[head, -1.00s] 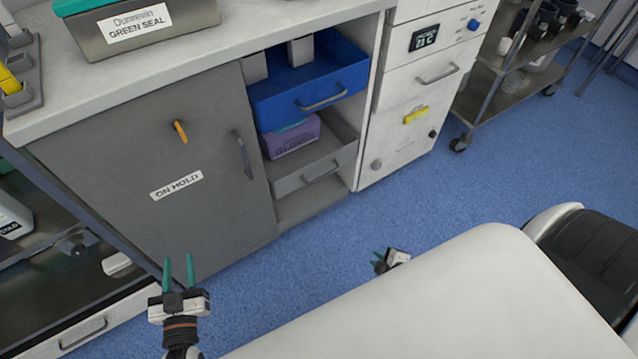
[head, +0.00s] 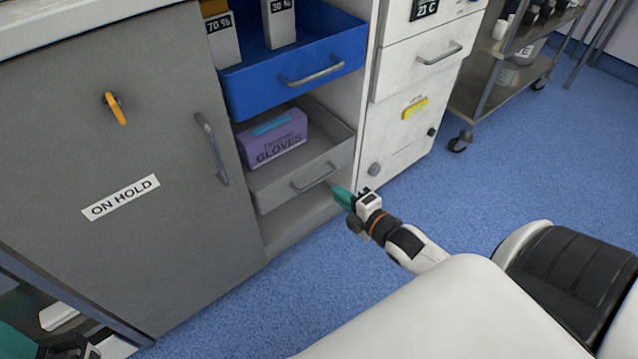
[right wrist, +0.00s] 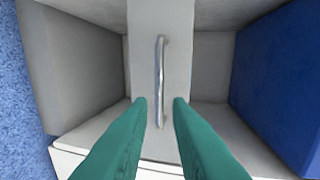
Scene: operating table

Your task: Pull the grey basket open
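The grey basket (head: 272,196) sits low in the open cabinet bay, below the blue basket (head: 252,98). It holds a purple glove box (head: 275,143). Its metal handle (head: 313,180) is on the front, and shows in the right wrist view (right wrist: 160,70) upright in the picture, lined up with the gap between the fingers. My right gripper (head: 342,196) is open just right of the handle; I see no clear contact. In the right wrist view its green fingertips (right wrist: 160,100) are apart. My left gripper (head: 40,345) is cut off at the bottom left corner; its opening is unclear.
A grey door (head: 120,150) marked ON HOLD is left of the bay. A white drawer unit (head: 415,85) stands right of it. A steel trolley (head: 515,75) is at the back right.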

